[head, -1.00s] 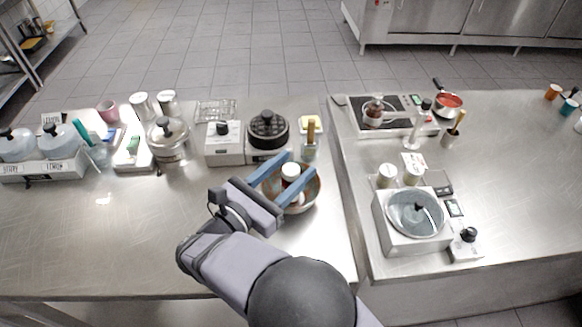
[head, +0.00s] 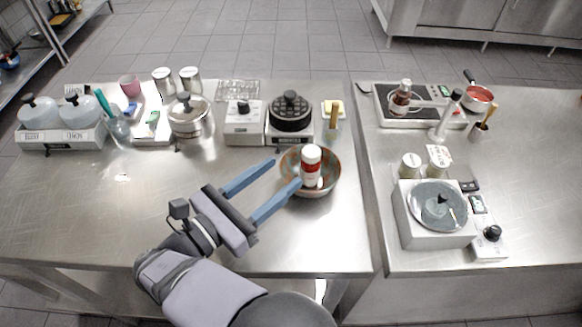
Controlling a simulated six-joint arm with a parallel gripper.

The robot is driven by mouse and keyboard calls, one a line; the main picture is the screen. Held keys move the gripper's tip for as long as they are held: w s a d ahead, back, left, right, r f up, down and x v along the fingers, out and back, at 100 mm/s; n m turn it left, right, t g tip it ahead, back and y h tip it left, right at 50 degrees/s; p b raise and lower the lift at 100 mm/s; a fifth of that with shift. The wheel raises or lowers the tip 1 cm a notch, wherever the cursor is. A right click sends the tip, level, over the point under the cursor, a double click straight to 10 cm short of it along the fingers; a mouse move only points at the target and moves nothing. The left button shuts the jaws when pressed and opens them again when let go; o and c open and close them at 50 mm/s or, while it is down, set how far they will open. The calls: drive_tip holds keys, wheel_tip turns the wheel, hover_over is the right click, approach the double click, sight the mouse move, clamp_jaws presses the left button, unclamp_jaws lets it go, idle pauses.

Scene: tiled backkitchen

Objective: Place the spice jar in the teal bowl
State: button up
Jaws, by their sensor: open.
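The spice jar (head: 311,166), with a white cap and a red and white label, stands roughly upright inside the bowl (head: 331,181). The bowl looks brownish with a teal tint and sits near the right end of the left steel table. My gripper (head: 287,172) is open, with two blue fingers pointing up and right. It is empty and lies left of and below the jar; the right finger's tip is close to the bowl's left rim. The jar's base is partly hidden inside the bowl.
A waffle-iron-like black appliance (head: 291,111), a white scale-like box (head: 245,122) and a lidded pot (head: 189,117) stand behind. A gap separates the right table, which holds a hob (head: 424,108) and a white appliance with a grey bowl (head: 437,206). The left table's front is clear.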

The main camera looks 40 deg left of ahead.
drive_tip(key=shift+s, duration=0.9)
drive_tip(key=w+d+r+m+g+h+p, duration=0.35)
drive_tip(key=w+d+m+p, duration=0.4)
drive_tip(key=w, duration=0.25)
drive_tip(key=w+d+m+g+p, duration=0.1)
drive_tip(key=d+m+g, duration=0.1)
drive_tip(key=d, duration=0.4)
drive_tip(key=w+d+f+m+g+h+p, duration=0.1)
drive_tip(key=w+d+m+g, duration=0.1)
drive_tip(key=d+m, duration=0.3)
drive_tip(key=w+d+f+m+g+h+p, duration=0.1)
drive_tip(key=w+d+m+g, duration=0.1)
drive_tip(key=d+m+g, duration=0.2)
drive_tip(key=shift+w+d+p, duration=0.15)
drive_tip(key=shift+d, duration=0.55)
drive_tip(key=shift+w+d+p, duration=0.1)
drive_tip(key=shift+d+p, duration=0.05)
drive_tip(key=shift+d, duration=0.55)
drive_tip(key=s+d+f+m+g+y+b, duration=0.1)
drive_tip(key=s+d+f+m+g, duration=0.1)
drive_tip(key=d+m, duration=0.3)
drive_tip(key=s+d+f+m+g+y, duration=0.2)
drive_tip(key=d+f+m, duration=0.2)
drive_tip(key=d+m, duration=0.2)
drive_tip(key=s+d+f+m+g+y+b, duration=0.1)
drive_tip(key=s+d+f+m+g+y, duration=0.1)
drive_tip(key=d+m, duration=0.4)
drive_tip(key=shift+d+f+b, duration=0.3)
drive_tip(key=shift+d+f, duration=0.25)
drive_tip(key=shift+d, duration=1.3)
